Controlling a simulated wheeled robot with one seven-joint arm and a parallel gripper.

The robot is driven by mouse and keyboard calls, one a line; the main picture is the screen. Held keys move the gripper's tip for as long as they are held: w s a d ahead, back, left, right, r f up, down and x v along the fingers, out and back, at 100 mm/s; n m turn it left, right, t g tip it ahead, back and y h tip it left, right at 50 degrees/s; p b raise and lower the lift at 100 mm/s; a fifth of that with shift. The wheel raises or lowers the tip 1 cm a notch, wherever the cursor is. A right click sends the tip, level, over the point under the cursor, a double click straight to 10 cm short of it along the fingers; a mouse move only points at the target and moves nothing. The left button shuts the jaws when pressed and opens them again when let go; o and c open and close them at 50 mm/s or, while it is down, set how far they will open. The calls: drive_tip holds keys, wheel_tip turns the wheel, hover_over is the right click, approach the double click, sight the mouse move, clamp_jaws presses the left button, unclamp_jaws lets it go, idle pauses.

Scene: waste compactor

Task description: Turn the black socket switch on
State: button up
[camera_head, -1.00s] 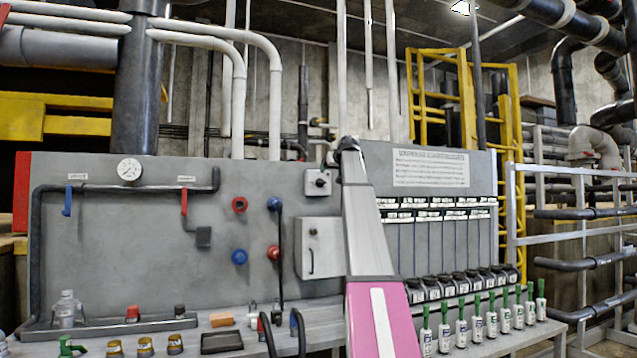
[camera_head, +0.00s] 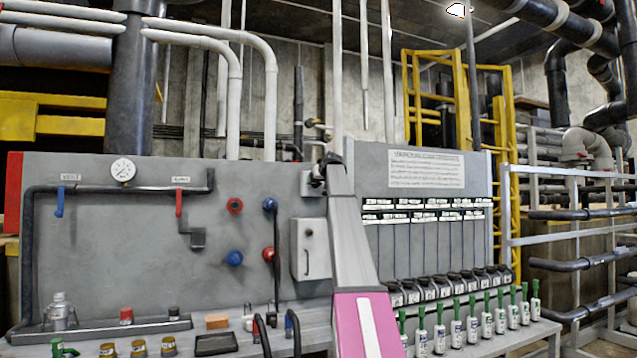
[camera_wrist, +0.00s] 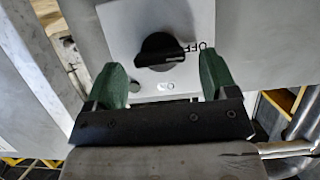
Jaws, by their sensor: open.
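The black socket switch (camera_wrist: 160,52) is a round rotary knob on a pale plate (camera_wrist: 120,20) in the wrist view. The word OFF is printed on the plate at the knob's right, and the knob's ridge points toward it. My gripper (camera_wrist: 164,75) is open, with one green finger on each side of the knob and clear gaps between. Whether the fingers are level with the knob in depth I cannot tell.
A grey cabinet box (camera_head: 311,248) stands out from the panel below the switch. Red and blue round knobs (camera_head: 235,206) sit on the panel to the left. Several green-topped bottles (camera_head: 472,325) line the bench at right. A vertical pipe (camera_head: 337,80) rises close to my arm's end.

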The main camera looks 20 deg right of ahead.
drive_tip(key=c, duration=0.9)
drive_tip(key=shift+c, duration=0.2)
drive_tip(key=m+y, duration=0.2)
drive_tip(key=m, duration=0.1)
drive_tip(key=d+m+t+y, duration=0.1)
drive_tip(key=m+y, duration=0.1)
drive_tip(key=m, duration=0.1)
drive_tip(key=f+m+y, duration=0.1)
drive_tip(key=m+y, duration=0.1)
drive_tip(key=m, duration=0.2)
drive_tip(key=shift+d, duration=0.15)
drive_tip(key=shift+f+m+t+y, duration=0.2)
drive_tip(key=shift+m+t, duration=0.25)
drive_tip(key=shift+m, duration=0.4)
drive_tip(key=shift+f+m+t+y, duration=0.1)
drive_tip(key=shift+m+t+y, duration=0.3)
drive_tip(key=shift+m, duration=0.45)
